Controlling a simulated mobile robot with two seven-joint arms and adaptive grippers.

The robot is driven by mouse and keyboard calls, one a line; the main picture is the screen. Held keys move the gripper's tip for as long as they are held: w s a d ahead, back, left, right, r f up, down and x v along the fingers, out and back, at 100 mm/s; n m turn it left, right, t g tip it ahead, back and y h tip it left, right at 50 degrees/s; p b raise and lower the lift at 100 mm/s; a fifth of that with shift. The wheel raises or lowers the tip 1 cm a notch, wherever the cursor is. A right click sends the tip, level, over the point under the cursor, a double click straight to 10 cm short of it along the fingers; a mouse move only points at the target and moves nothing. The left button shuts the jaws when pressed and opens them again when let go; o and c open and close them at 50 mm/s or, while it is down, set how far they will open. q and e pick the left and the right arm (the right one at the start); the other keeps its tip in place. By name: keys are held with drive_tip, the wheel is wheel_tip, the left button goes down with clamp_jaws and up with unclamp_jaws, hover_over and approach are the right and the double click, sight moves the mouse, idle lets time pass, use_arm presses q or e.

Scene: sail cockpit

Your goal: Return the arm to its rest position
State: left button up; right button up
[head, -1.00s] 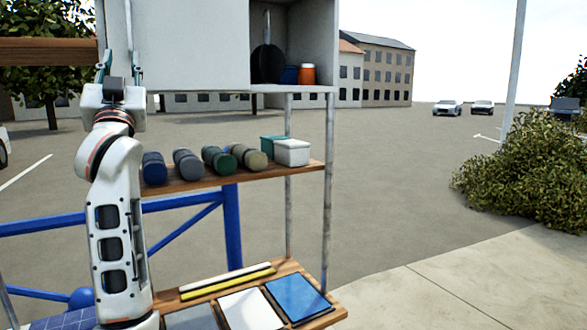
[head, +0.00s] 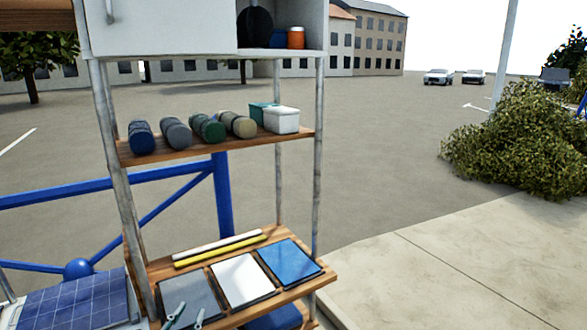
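My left gripper (head: 188,315) shows only at the bottom edge of the head view. Its two thin fingers point up and stand apart, with nothing between them. They appear in front of the grey panel (head: 189,294) on the low wooden shelf; I cannot tell whether they touch it. The rest of my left arm is below the picture. My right gripper is not in view.
The wooden shelf (head: 300,134) holds several rolls and two small boxes. Above it hangs a white cabinet (head: 165,25), its right compartment showing an orange container (head: 296,38). A white panel (head: 242,280) and a blue panel (head: 289,262) lie low. Paving at right is clear.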

use_arm(q)
drive_tip(key=s+d+f+g+h, duration=0.1)
drive_tip(key=s+d+f+g, duration=0.1)
drive_tip(key=s+f, duration=0.8)
drive_tip(key=s+d+f+g+h, duration=0.1)
drive_tip(key=s+d+f+g, duration=0.2)
drive_tip(key=s+f, duration=0.7)
drive_tip(key=s, duration=0.5)
drive_tip(key=shift+s+d+f, duration=0.2)
drive_tip(key=shift+d+f, duration=0.1)
